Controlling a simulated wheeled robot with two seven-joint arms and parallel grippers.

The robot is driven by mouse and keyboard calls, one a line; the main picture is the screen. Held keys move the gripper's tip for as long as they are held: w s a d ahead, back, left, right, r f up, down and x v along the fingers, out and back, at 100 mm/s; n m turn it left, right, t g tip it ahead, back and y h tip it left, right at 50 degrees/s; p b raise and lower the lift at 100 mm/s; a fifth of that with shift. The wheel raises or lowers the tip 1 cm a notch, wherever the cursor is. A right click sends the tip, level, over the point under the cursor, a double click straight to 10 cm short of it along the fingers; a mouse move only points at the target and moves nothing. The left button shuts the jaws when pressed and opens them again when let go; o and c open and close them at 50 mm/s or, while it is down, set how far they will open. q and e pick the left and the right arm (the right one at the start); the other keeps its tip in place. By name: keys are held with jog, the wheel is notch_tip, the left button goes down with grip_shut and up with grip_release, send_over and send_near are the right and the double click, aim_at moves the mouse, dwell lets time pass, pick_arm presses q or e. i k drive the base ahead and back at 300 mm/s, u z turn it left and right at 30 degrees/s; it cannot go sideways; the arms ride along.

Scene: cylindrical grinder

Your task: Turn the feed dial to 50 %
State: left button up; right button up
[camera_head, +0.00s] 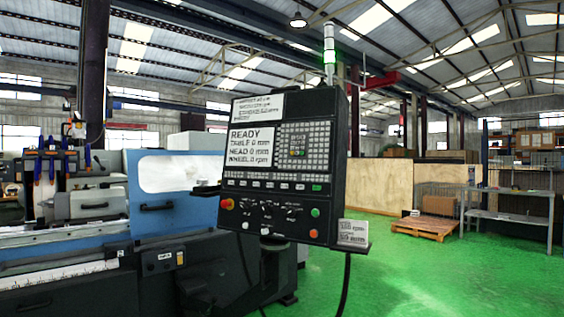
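The black control panel (280,170) stands upright and slightly tilted in the middle of the view. Its screen (252,139) reads READY, with table and head values of 0 mm and a wheel value. Several small dark dials with white marks sit in a row low on the panel, among them a left dial (246,204), a middle dial (266,208) and a right dial (291,212). Their labels are too small to read, so I cannot tell which is the feed dial or its setting. Neither of my grippers is in view.
A red button (227,204) sits left of the dials; a green button (315,212) and an orange button (313,233) sit right. A small shelf with a card (353,232) juts out at lower right. The grinder (165,200) stands left; green floor (420,280) is open at right.

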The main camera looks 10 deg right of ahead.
aim_at(290, 213)
jog(key=z, duration=0.6)
jog(key=i, duration=1.6)
jog(key=u, duration=0.4)
